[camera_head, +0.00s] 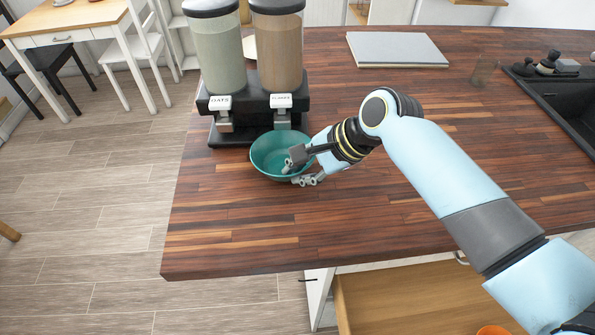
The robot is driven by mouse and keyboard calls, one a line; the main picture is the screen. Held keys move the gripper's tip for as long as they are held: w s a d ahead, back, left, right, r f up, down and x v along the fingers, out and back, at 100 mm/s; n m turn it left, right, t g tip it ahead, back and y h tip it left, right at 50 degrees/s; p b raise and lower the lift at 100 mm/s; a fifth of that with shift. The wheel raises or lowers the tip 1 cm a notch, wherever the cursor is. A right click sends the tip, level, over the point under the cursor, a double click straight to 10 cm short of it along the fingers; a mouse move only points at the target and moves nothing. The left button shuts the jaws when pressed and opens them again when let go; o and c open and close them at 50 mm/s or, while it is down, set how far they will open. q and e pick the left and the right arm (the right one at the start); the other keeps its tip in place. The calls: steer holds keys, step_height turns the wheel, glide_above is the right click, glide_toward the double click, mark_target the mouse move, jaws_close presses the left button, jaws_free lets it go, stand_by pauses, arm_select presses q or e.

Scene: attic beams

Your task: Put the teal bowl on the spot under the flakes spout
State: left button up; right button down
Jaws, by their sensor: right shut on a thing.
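The teal bowl (270,158) is upright at the front of the black dispenser (245,92), just below and in front of its right-hand spout (282,117). That spout's label (281,101) seems to read flakes; the left label (220,103) reads oats. My right gripper (296,170) is shut on the bowl's right front rim, one finger inside and one outside. I cannot tell whether the bowl touches the surface below it. The spot under the flakes spout is hidden behind the bowl. My left gripper is not in view.
The dispenser stands near the left edge of the wooden counter (230,235). A grey board (397,48), a glass (484,70) and a black sink (565,100) lie further right. A drawer (410,300) is open below the front edge. The counter's front left is clear.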

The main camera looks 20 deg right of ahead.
steer(key=shift+s, duration=0.45)
steer(key=shift+s+a+r, duration=0.15)
steer(key=shift+w, duration=0.3)
steer(key=c, duration=1.7)
jaws_free()
steer(key=shift+f, duration=0.2)
steer(key=shift+o, duration=1.1)
steer(key=shift+s, duration=0.1)
steer(key=shift+r, duration=0.15)
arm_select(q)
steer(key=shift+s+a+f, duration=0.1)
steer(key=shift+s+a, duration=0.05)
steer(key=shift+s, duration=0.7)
arm_select(e)
steer(key=v, duration=1.2)
